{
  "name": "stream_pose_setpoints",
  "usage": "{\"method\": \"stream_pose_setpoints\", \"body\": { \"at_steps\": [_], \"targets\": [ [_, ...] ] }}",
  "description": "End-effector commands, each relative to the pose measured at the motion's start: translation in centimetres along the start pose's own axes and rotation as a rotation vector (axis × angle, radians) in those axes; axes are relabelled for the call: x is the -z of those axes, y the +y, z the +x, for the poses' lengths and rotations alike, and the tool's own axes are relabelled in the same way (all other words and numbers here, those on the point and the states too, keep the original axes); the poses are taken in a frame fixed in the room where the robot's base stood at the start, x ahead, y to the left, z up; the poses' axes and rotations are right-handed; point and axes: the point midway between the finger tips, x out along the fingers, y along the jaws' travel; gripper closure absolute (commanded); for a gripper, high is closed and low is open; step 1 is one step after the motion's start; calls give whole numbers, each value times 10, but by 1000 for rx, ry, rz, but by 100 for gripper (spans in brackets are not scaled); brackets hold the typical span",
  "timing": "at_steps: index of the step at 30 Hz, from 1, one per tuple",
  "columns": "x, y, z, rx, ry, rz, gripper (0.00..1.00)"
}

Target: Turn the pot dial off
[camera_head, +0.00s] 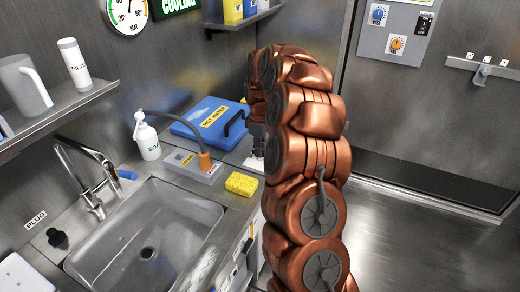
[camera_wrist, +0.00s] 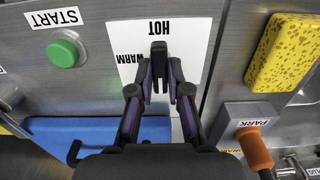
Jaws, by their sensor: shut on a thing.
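The pot dial (camera_wrist: 158,52) is a narrow black knob on a white plate (camera_wrist: 195,30) marked HOT and WARM, whose letters appear upside down in the wrist view. The knob's upper end lies just below the word HOT. My gripper (camera_wrist: 158,90) is shut on the knob, with one finger on each side. Any OFF mark is hidden or not visible. In the head view, my arm covers the dial and most of my gripper; a corner of the white plate (camera_head: 252,163) shows beside the arm.
A green START button (camera_wrist: 64,53) is left of the plate. A yellow sponge (camera_head: 241,184) and a PARK block with an orange plug (camera_head: 205,161) are close by. A blue hot-mixer lid (camera_head: 205,116) lies behind. The sink (camera_head: 150,205) is at left; open floor at right.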

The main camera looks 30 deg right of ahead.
Motion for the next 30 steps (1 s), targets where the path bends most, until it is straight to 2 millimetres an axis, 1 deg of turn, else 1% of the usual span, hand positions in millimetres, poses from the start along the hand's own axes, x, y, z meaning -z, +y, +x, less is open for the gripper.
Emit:
{"method": "stream_pose_setpoints", "body": {
  "at_steps": [14, 15, 21, 22, 30],
  "targets": [
    [-2, 0, 1, 2, -5, -14, 100],
    [-2, 0, 1, 2, -5, -14, 81],
    [-1, 0, 1, 1, -3, -13, 61],
    [-1, 0, 1, 1, -3, -13, 58],
    [0, 0, 0, 0, -1, -13, 58]
  ]
}}
